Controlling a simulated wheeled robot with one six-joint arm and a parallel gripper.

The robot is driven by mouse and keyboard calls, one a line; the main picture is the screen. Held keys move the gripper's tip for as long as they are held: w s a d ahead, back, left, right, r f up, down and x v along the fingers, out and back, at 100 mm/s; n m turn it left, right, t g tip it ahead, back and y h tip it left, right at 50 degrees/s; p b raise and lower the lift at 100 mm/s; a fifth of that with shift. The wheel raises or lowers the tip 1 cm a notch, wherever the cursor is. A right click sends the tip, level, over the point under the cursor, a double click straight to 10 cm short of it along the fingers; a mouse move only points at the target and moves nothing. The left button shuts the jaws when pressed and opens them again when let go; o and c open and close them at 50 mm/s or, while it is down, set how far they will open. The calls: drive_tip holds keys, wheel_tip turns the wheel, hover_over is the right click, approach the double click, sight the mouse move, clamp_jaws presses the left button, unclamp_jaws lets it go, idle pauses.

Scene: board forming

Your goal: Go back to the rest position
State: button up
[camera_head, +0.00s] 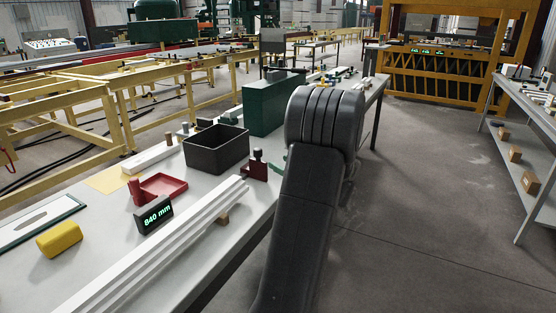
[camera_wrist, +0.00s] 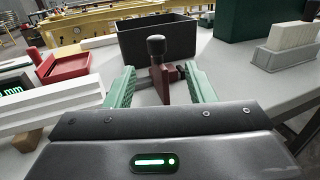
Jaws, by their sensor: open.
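My gripper (camera_wrist: 160,88) is open in the wrist view, its two green fingers apart. Between and just beyond the fingers stands a dark red block with a black knob (camera_wrist: 158,62); I cannot tell whether a finger touches it. In the head view my dark arm reaches over the table's right edge. It hides most of the gripper, with a bit of green finger showing beside the red knobbed block (camera_head: 256,168). The grey work table (camera_head: 45,285) lies below.
A long white profile (camera_head: 150,250) lies along the table's front. A black bin (camera_head: 215,150), red tray (camera_head: 163,188), 840 mm display (camera_head: 154,216), yellow block (camera_head: 59,239) and green box (camera_head: 268,107) stand around. Open floor (camera_head: 430,190) lies right, before a shelf (camera_head: 530,125).

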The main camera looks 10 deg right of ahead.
sight(258, 154)
drive_tip(key=p+x, duration=0.1)
drive_tip(key=x, duration=1.2)
drive_tip(key=shift+w+a, duration=0.2)
drive_tip(key=shift+a, duration=0.1)
drive_tip(key=shift+s+a, duration=0.4)
